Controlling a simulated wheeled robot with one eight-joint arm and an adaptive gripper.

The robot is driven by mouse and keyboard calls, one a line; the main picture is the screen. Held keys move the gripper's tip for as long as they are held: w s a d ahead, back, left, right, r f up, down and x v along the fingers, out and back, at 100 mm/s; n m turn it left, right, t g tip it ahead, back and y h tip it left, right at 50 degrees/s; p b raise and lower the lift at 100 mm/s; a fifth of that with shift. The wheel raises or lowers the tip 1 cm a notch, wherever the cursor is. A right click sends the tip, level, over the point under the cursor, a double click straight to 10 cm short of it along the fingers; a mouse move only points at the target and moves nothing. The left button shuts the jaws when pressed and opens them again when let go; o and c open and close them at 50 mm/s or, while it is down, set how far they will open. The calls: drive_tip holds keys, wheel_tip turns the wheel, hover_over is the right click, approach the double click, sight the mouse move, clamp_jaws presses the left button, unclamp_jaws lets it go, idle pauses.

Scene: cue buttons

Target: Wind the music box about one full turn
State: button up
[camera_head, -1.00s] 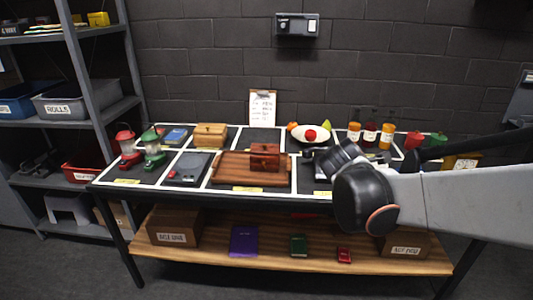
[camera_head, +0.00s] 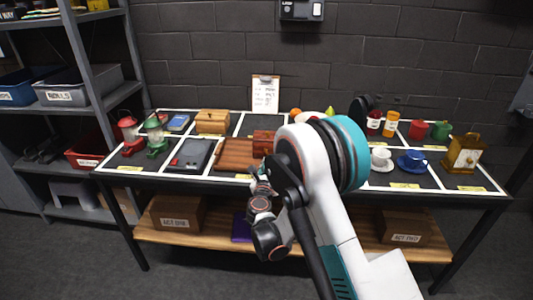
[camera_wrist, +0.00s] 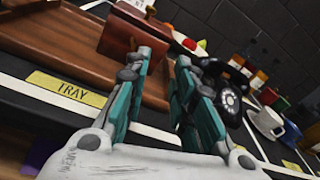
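A reddish-brown wooden box (camera_head: 262,142) stands on the brown wooden tray (camera_head: 232,155) at the middle of the table; it looks like the music box. In the wrist view the box (camera_wrist: 128,32) is at the upper left, on the tray (camera_wrist: 75,70), just beyond my left finger. A small dark part shows on its face; I cannot tell whether it is a crank. My gripper (camera_wrist: 167,66) is open and empty, its teal fingers apart, near the tray's front right corner. In the head view my arm hides part of the box.
A black rotary telephone (camera_wrist: 230,95) stands right of my fingers. White (camera_head: 381,160) and blue (camera_head: 412,162) cups and a gold lantern-like box (camera_head: 463,152) are farther right. A tan box (camera_head: 212,121) and red and green lanterns stand left.

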drive_tip(key=a+f+n+y, duration=0.1)
drive_tip(key=a+f+n, duration=0.2)
drive_tip(key=f, duration=0.1)
drive_tip(key=shift+t, duration=0.3)
drive_tip(key=w+b, duration=0.3)
drive_tip(key=w, duration=0.8)
drive_tip(key=shift+w+d+b, duration=0.15)
drive_tip(key=shift+w+b, duration=0.15)
drive_tip(key=shift+w, duration=0.8)
drive_tip(key=shift+r, duration=0.1)
clamp_jaws()
